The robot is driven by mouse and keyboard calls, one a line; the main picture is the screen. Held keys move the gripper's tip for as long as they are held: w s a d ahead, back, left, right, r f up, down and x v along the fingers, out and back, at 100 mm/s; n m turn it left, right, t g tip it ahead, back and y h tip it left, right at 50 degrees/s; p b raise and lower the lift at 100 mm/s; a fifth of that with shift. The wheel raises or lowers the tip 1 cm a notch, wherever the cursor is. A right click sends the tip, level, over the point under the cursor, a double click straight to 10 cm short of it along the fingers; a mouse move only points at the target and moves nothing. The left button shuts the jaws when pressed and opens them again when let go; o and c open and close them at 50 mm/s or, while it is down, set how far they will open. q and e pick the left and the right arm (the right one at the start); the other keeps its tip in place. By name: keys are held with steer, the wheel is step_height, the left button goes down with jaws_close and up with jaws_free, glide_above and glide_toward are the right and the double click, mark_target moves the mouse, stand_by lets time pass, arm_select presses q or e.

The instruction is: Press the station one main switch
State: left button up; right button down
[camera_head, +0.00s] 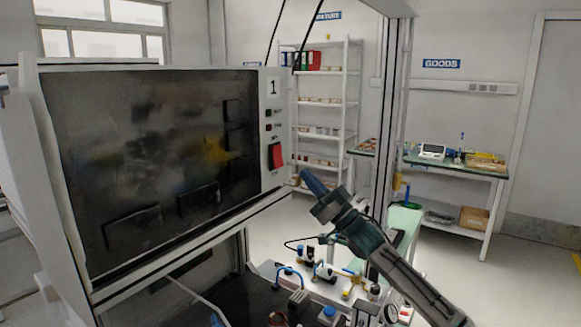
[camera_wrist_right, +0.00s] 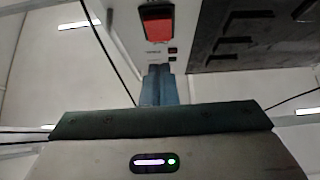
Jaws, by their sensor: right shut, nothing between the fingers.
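The station panel marked 1 (camera_head: 272,88) stands beside a large dark screen (camera_head: 150,150). A red main switch (camera_head: 275,156) sits low on this panel, with small black and red buttons above it. The switch also shows at the top of the right wrist view (camera_wrist_right: 157,35). My right gripper (camera_head: 305,174) is shut and empty, its blue fingertips a little to the right of and below the switch in the head view. In the right wrist view its fingers (camera_wrist_right: 158,85) point toward the panel; I cannot tell whether they touch it. My left gripper is not in view.
Below the screen is a bench with fittings and blue tubes (camera_head: 290,275). A shelf rack (camera_head: 320,100) and a goods table (camera_head: 460,170) stand farther back. A frame post (camera_head: 388,120) rises behind my right arm. Open floor lies at right.

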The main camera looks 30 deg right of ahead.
mark_target(279, 160)
steer(key=shift+w+a+r+p, duration=0.15)
steer(key=shift+w+a+p, duration=0.2)
steer(key=shift+w+p, duration=0.5)
steer(key=shift+w+a+r+p, duration=0.1)
steer(key=shift+w+a+p, duration=0.3)
steer(key=shift+w+p, duration=0.5)
steer(key=shift+w+a+r+p, duration=0.15)
steer(key=shift+w+a+p, duration=0.2)
steer(key=shift+w+p, duration=0.5)
